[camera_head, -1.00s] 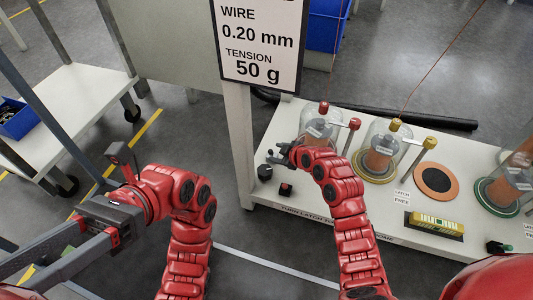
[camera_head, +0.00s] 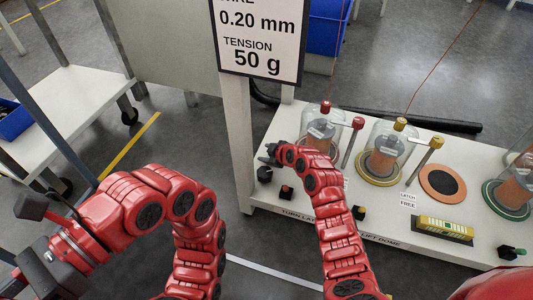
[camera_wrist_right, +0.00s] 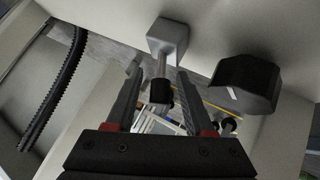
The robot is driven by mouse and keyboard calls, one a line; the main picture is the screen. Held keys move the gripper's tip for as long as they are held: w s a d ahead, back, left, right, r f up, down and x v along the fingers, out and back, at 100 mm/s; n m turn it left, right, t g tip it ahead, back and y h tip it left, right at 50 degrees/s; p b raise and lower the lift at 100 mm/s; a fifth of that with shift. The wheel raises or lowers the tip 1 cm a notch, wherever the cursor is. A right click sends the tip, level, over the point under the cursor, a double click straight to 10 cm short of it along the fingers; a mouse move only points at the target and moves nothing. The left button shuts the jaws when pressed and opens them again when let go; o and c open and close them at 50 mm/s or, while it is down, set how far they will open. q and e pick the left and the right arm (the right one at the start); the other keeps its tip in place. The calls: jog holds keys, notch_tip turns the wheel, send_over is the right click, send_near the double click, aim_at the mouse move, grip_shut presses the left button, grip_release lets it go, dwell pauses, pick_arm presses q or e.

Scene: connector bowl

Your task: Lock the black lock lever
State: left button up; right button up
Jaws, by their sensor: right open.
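My right gripper (camera_head: 268,156) is open at the left end of the white bench. In the right wrist view its two fingers (camera_wrist_right: 157,82) stand apart. A metal rod with a grey block head (camera_wrist_right: 168,42) and a dark collar (camera_wrist_right: 160,92) shows between them; whether the fingers touch it I cannot tell. A black faceted knob (camera_wrist_right: 245,85) is right of the fingers; in the head view a black knob (camera_head: 265,174) stands just below the gripper. I cannot tell which part is the lock lever. My left gripper (camera_head: 45,262) is cut off at the lower left.
A glass dome with a red knob (camera_head: 326,106) is right of my right gripper, with a red-tipped lever (camera_head: 357,124) beside it. A yellow-knobbed dome (camera_head: 400,124) is farther right. A small block with a red top (camera_head: 286,192) is near the front edge. A sign (camera_head: 258,40) stands behind.

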jog(key=shift+c, duration=0.2)
grip_shut()
jog(key=shift+w+d+r+m+g, duration=0.2)
jog(key=shift+w+m+g, duration=0.1)
jog(key=shift+g, duration=0.3)
jog(key=shift+w+m+g+y, duration=0.2)
jog(key=shift+m+g+y, duration=0.1)
jog(key=shift+g, duration=0.3)
jog(key=shift+w+d+f+m+g+y+b, duration=0.2)
jog(key=shift+m+g+y+b, duration=0.1)
jog(key=shift+g+b, duration=0.45)
pick_arm(q)
jog(key=shift+s+d+f+g+h, duration=0.1)
jog(key=shift+f+g+h, duration=0.05)
jog(key=shift+f+g, duration=0.35)
jog(key=shift+s+d+f+g+h, duration=0.1)
jog(key=shift+f+g+h, duration=0.05)
jog(key=shift+f+g, duration=0.3)
pick_arm(e)
jog(key=shift+a+g, duration=0.1)
jog(key=shift+g, duration=0.15)
pick_arm(q)
jog(key=shift+r, duration=0.15)
